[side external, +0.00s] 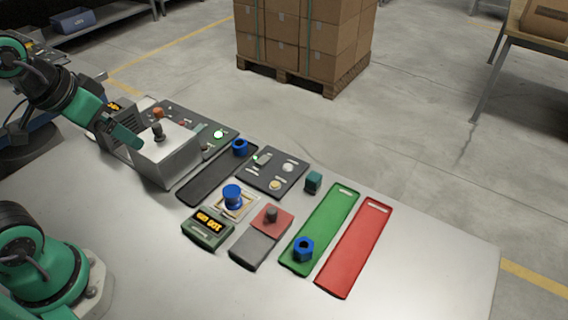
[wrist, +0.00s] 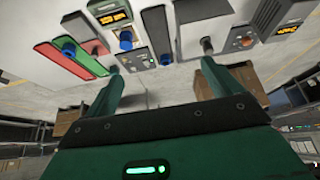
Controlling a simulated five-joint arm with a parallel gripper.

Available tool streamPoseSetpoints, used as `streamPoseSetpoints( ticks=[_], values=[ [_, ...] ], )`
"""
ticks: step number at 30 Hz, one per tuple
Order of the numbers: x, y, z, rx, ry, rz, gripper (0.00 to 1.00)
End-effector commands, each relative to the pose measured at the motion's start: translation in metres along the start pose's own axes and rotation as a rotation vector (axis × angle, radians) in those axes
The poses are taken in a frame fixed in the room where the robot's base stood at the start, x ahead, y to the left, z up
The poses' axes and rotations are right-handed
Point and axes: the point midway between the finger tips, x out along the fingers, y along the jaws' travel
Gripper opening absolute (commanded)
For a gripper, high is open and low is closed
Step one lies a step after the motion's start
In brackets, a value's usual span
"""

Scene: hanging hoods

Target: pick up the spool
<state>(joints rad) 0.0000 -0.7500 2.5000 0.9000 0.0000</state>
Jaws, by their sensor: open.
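A blue spool (side external: 232,194) stands upright on a small framed square pad (side external: 247,211) in the middle of the row of items. It also shows in the wrist view (wrist: 126,42), above and a little right of the left finger. My gripper (side external: 128,137) is at the left of the side view, beside a grey box-shaped hood, well apart from the spool. Its fingers (wrist: 160,66) are spread in the wrist view, with nothing between them. One finger is hard to make out in the side view.
The grey hood (side external: 168,160) with a black knob stands close to my gripper. A blue ring (side external: 240,147) is on a black tray, and a blue nut (side external: 303,248) on a green tray (side external: 335,215). A red tray (side external: 355,250) lies right. The front of the table is clear.

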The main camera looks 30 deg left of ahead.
Motion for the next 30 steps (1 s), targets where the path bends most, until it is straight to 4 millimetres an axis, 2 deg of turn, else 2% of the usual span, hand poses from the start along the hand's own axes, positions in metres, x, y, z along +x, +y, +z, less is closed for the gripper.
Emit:
streamPoseSetpoints(
  ticks=[4,9,10,22,30],
  values=[
    [0.000,0.000,0.000,0.000,0.000,0.000,0.91],
    [0.000,0.000,0.000,0.000,0.000,0.000,0.58],
    [0.000,0.000,0.000,0.000,0.000,0.000,0.55],
    [0.001,0.001,-0.002,-0.001,-0.007,0.002,0.55],
    [0.015,0.009,-0.017,-0.012,-0.067,0.015,0.55]
  ],
)
